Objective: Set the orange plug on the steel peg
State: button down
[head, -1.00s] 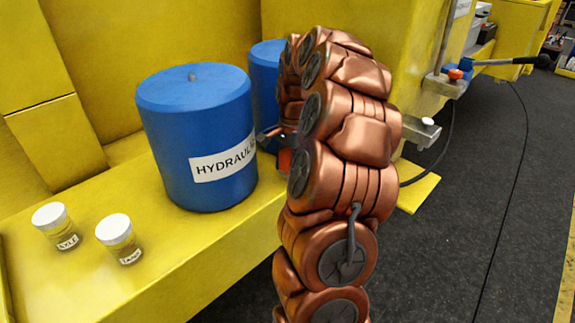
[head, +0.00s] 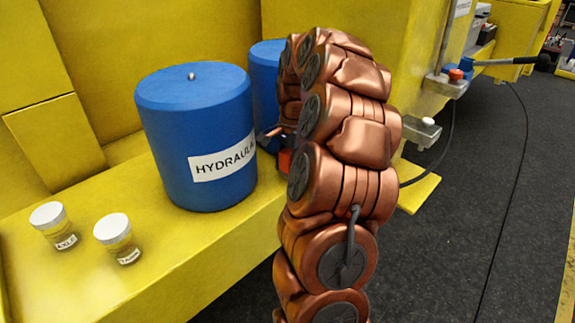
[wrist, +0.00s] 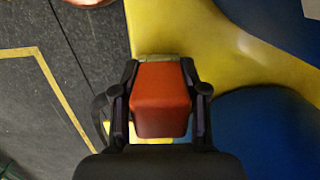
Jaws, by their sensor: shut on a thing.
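The orange plug (wrist: 161,98) is held between the two dark fingers of my gripper (wrist: 160,92) in the wrist view. In the head view a small part of the orange plug (head: 285,161) shows beside the left edge of my copper-coloured arm, which hides most of my gripper. The plug is just right of the near blue drum's label, above the yellow ledge. A short metallic stub (head: 192,76) stands up from the top of the near blue drum. I cannot tell for sure that it is the steel peg.
The near blue drum (head: 206,125) stands on the yellow ledge (head: 215,235), with another blue drum (head: 265,62) behind it. Two white-lidded jars (head: 118,238) stand at the left. A grey bracket with a white knob (head: 428,122) sits right of my arm. Dark floor (head: 470,210) is clear.

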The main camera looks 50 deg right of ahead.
jog(key=shift+f+b, duration=0.5)
jog(key=shift+f, duration=0.3)
dwell(0.4)
jog(key=c, duration=0.5)
grip_release()
jog(key=shift+r, duration=0.1)
jog(key=r, duration=0.4)
jog(key=d+r, duration=0.1)
jog(key=r, duration=0.6)
jog(key=shift+d+r, duration=0.25)
jog(key=shift+r, duration=0.1)
